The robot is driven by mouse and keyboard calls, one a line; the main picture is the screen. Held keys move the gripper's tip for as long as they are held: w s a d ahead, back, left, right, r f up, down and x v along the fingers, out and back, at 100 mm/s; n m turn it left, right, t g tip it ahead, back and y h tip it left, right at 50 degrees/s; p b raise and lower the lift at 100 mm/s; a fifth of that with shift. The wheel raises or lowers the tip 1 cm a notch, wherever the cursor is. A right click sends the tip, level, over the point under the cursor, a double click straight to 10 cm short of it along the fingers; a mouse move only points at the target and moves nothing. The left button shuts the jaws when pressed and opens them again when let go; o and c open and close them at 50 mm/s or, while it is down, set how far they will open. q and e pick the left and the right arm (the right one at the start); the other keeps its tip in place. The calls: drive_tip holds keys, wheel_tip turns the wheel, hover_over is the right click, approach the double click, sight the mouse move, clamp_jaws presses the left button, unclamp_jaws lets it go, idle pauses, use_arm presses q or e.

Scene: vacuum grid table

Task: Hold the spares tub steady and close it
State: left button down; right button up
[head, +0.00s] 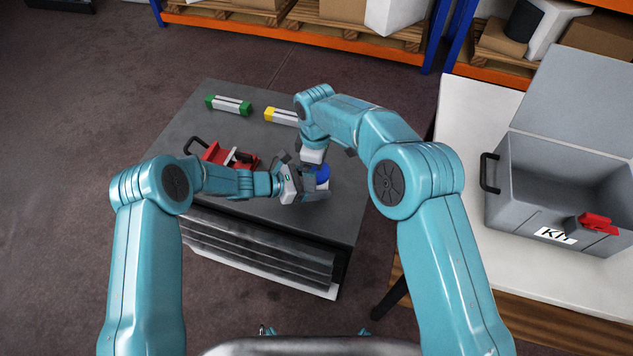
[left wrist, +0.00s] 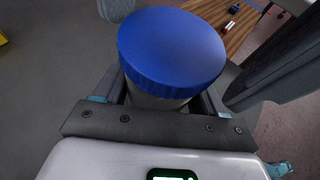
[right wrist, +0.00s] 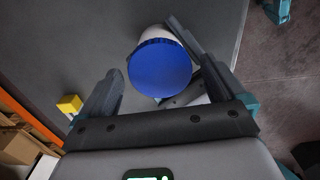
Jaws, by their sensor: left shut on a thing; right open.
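The spares tub is a pale round tub with a blue lid. Its lid (head: 322,174) shows in the head view, mostly hidden by my grippers. My left gripper (left wrist: 160,98) is shut around the tub body (left wrist: 158,100), below the lid (left wrist: 172,48). The lid sits on top of the tub; I cannot tell how tight it is. My right gripper (right wrist: 162,85) is open above the tub and points down. In the right wrist view the lid (right wrist: 160,70) lies between and beyond its fingers, with no clear contact. The tub stands upright on the dark table (head: 340,215).
A red clamp-like tool (head: 225,156), a green-ended block (head: 228,105) and a yellow-ended block (head: 281,116) lie on the table left of and behind the tub. An open grey case (head: 510,200) stands on the bench (head: 462,130) at right. The table's front right is clear.

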drive_tip(key=shift+r, duration=0.15)
wheel_tip(320, 180, up, 4)
drive_tip(key=shift+r, duration=0.15)
drive_tip(key=shift+c, duration=0.3)
drive_tip(key=n, duration=0.3)
drive_tip(key=shift+s+n, duration=0.1)
drive_tip(key=shift+n, duration=0.2)
drive_tip(key=n, duration=0.4)
drive_tip(key=shift+d+r, duration=0.15)
drive_tip(key=shift+r, duration=0.2)
drive_tip(key=n, duration=0.1)
drive_tip(key=r+n, duration=0.1)
drive_tip(key=n, duration=0.2)
drive_tip(key=shift+r+n, duration=0.35)
drive_tip(key=shift+n, duration=0.05)
drive_tip(key=shift+r+n, duration=0.3)
drive_tip(key=shift+r, duration=0.25)
drive_tip(key=shift+f, duration=0.15)
